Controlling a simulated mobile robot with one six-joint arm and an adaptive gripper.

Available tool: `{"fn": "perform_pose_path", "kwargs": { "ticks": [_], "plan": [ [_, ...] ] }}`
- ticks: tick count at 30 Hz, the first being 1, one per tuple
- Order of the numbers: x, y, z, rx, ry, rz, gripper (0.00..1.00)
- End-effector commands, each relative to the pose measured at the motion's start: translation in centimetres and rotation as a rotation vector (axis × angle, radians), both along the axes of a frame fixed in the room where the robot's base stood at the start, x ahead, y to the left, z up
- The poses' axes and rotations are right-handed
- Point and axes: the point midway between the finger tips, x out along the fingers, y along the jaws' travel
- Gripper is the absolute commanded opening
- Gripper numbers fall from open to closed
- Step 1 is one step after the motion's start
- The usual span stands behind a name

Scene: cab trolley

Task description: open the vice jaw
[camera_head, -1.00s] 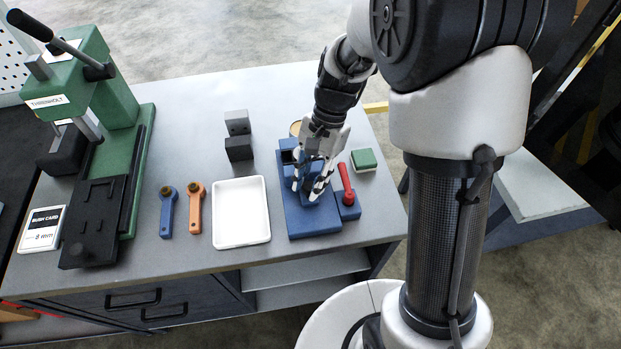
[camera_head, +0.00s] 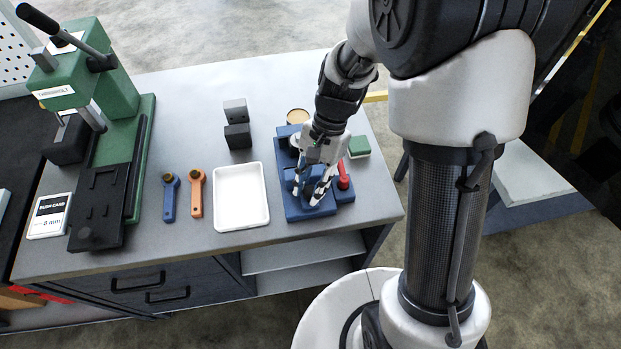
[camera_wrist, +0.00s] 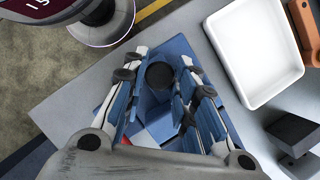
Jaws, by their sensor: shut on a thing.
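The blue vice (camera_head: 296,213) stands near the right front of the bench, right of the white tray. My gripper (camera_head: 308,194) reaches down over it, its fingers on either side of the blue vice jaw (camera_wrist: 150,104). In the wrist view my gripper (camera_wrist: 166,62) has its fingers apart with blue vice parts and a dark round part (camera_wrist: 160,75) between them. It is shut on the jaw. A grey round part (camera_head: 295,141) shows at the back of the vice. My fingers hide much of the jaw.
A red-handled blue block (camera_head: 344,182) stands close to the right of my gripper. A green-topped block (camera_head: 359,147) lies behind it. The white tray (camera_head: 217,222) is left, with blue (camera_head: 170,200) and orange (camera_head: 196,200) tools beyond. A green press (camera_head: 117,92) stands far left.

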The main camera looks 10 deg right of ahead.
Motion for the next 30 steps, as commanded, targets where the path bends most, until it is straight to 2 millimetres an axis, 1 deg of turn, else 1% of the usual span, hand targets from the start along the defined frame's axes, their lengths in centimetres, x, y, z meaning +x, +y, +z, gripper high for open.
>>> {"fn": "perform_pose_path", "kwargs": {
  "ticks": [3, 4, 7, 16, 19, 23, 30],
  "plan": [
    [0.1, 0.0, 0.0, -0.001, -0.003, -0.001, 0.00],
    [0.1, 0.0, 0.0, -0.001, -0.003, -0.001, 0.28],
    [0.1, 0.0, 0.0, -0.001, -0.003, -0.002, 0.34],
    [0.1, 0.0, 0.0, 0.000, -0.002, -0.002, 0.34],
    [0.3, -0.2, 0.6, 0.000, -0.003, -0.002, 0.34],
    [0.9, -0.8, 2.5, -0.002, -0.008, -0.002, 0.34],
    [2.4, -2.2, 7.3, -0.002, -0.008, -0.003, 0.34]
  ]
}}
